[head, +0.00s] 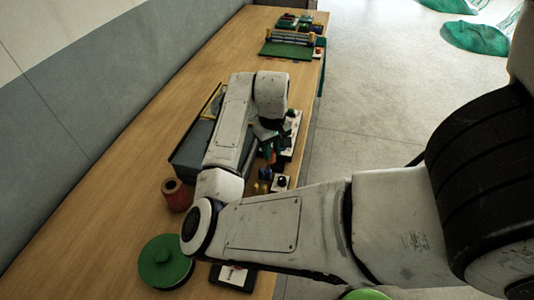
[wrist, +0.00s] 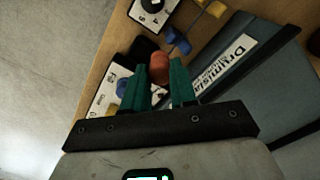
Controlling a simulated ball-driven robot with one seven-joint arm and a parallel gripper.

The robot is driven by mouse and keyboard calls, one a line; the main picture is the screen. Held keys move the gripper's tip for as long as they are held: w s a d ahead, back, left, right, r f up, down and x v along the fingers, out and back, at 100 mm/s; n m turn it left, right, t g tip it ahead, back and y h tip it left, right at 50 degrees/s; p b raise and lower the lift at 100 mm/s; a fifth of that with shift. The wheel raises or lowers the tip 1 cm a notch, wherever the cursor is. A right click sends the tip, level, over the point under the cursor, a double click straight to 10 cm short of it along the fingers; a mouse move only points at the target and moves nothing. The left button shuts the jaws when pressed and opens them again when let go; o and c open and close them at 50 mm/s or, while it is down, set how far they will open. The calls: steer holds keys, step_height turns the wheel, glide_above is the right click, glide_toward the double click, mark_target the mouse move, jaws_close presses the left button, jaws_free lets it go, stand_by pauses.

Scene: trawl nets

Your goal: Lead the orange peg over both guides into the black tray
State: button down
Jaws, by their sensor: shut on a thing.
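In the wrist view my gripper (wrist: 158,75) has its two teal fingers closed around the orange peg (wrist: 158,68), whose rounded end shows between the fingertips. Small blue (wrist: 178,40) and yellow (wrist: 215,9) pieces stand beyond the peg, perhaps guide parts. I cannot tell if the peg touches anything below.
A grey box with lettering (wrist: 235,65) lies right of the fingers in the wrist view. White dial panels (wrist: 150,12) are nearby. In the head view a red spool (head: 176,195) and a green round lid (head: 165,262) stand nearer on the wooden bench (head: 120,200). Bare wood lies along the wall.

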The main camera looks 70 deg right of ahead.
steer(key=shift+s+d+f+b, duration=0.25)
steer(key=shift+d+f, duration=0.2)
steer(key=shift+f, duration=0.35)
steer(key=shift+s+d+f+b, duration=0.2)
steer(key=shift+d+f+b, duration=0.25)
steer(key=shift+f, duration=0.3)
steer(key=shift+s+d+f+b, duration=0.25)
steer(key=shift+d+f, duration=0.25)
steer(key=shift+f, duration=0.3)
steer(key=shift+p, duration=0.4)
steer(key=shift+f, duration=0.2)
steer(key=c, duration=0.8)
jaws_free()
step_height(320, 180, up, 11)
steer(key=shift+f, duration=0.1)
steer(key=shift+f, duration=0.1)
stand_by(0.3)
